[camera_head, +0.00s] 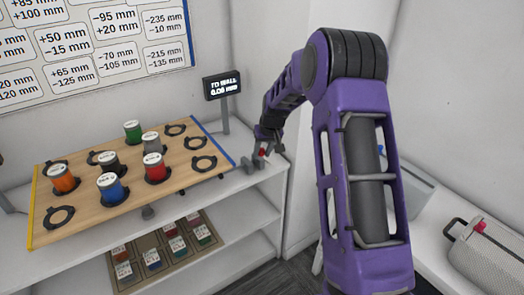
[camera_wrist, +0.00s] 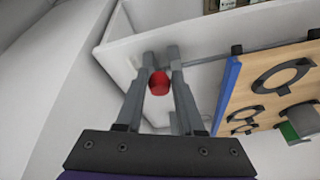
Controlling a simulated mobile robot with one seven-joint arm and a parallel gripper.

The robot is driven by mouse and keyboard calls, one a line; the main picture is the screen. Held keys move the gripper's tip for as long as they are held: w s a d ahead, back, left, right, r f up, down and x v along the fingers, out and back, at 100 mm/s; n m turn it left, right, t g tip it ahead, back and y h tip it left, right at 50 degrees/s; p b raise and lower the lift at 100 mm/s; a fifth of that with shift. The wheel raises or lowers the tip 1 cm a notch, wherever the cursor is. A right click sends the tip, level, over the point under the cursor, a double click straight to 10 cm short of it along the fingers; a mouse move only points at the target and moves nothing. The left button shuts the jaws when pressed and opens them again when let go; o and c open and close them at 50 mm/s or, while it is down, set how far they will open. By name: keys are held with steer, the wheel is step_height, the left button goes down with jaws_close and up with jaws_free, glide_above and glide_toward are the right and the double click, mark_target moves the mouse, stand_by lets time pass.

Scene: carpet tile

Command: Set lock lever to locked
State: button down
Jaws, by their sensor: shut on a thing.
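The lock lever shows as a red knob (camera_head: 262,152) at the right end of the white shelf top, just right of the wooden board. In the wrist view the red knob (camera_wrist: 159,83) sits between the two grey fingers, near their tips. My gripper (camera_head: 259,158) reaches down to it from above, and it also shows in the wrist view (camera_wrist: 160,62). It is shut on the red knob. The lever's base and its exact angle are largely hidden by the fingers.
The wooden board (camera_head: 84,214) with black rings and several coloured canisters lies just left of the lever. A small display (camera_head: 221,86) stands behind. A lower shelf tray (camera_head: 130,275) holds more canisters. A metal case (camera_head: 490,257) stands at the right.

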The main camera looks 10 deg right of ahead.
steer(key=shift+s+d+f, duration=0.45)
steer(key=shift+d+f, duration=0.05)
steer(key=shift+f, duration=0.05)
steer(key=c, duration=0.9)
jaws_free()
steer(key=shift+s, duration=0.1)
steer(key=o, duration=0.3)
steer(key=shift+o, duration=0.2)
steer(key=shift+w+a+r, duration=0.1)
steer(key=shift+w+r, duration=0.05)
steer(key=shift+w, duration=0.05)
steer(key=shift+r, duration=0.1)
steer(key=p+v, duration=0.2)
steer(key=v, duration=1.5)
steer(key=shift+s, duration=0.35)
steer(key=shift+w, duration=0.1)
